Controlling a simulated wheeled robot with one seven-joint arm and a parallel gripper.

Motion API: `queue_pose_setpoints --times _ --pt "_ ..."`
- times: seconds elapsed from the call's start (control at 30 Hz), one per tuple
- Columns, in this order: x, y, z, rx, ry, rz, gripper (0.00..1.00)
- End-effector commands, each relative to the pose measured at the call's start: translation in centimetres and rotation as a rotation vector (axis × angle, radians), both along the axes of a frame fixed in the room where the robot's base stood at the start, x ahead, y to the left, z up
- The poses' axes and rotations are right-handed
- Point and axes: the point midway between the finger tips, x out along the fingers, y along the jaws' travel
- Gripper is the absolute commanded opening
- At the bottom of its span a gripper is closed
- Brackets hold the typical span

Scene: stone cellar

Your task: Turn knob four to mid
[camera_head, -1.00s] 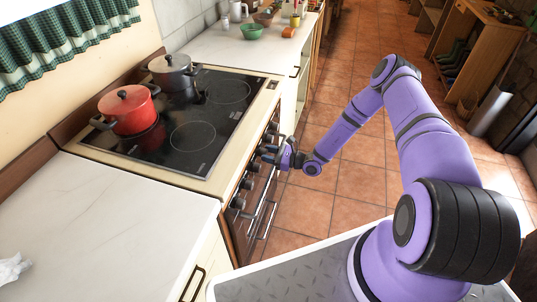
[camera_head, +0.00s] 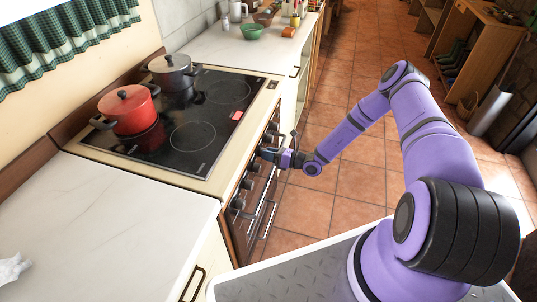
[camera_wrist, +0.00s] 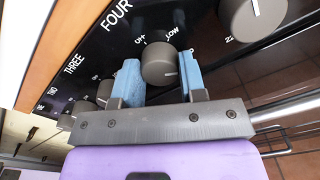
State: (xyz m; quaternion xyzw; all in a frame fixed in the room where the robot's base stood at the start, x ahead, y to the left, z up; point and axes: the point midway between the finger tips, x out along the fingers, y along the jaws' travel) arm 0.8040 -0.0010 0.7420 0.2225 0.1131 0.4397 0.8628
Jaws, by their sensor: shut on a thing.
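Knob four (camera_wrist: 157,62) is a round grey knob on the black control panel, below the printed word FOUR. In the wrist view my gripper (camera_wrist: 160,80) has one blue finger on each side of the knob and is shut on it. The words around the knob are partly hidden; LOW reads at its upper right. A pale pointer line shows on the knob's right part, but its exact setting is hard to read. In the head view my gripper (camera_head: 270,154) is at the stove's front panel, where the fingers hide the knob.
The knob under THREE (camera_wrist: 105,92) stands to the left and a larger knob (camera_wrist: 252,16) to the right. The stove top (camera_head: 165,150) carries a red pot (camera_head: 130,112) and a grey pot (camera_head: 172,72). An oven handle (camera_head: 269,220) runs below. The tiled floor is clear.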

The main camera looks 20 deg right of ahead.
Motion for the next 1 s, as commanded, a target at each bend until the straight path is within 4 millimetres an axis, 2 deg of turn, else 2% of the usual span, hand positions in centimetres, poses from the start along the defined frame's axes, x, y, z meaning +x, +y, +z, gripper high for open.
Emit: queue_pose_setpoints --times 0.5,0.53,0.6,0.63,1.0 --pt "-0.09 -0.11 -0.17 0.009 0.019 -0.001 0.14" --pt "-0.09 -0.11 -0.17 0.009 0.019 -0.001 0.43" --pt "-0.08 -0.10 -0.14 0.009 0.018 0.000 0.59" --pt "-0.07 -0.09 -0.13 0.010 0.018 -0.001 0.64" --pt "-0.32 -0.54 -0.04 0.010 0.016 -0.002 0.64"
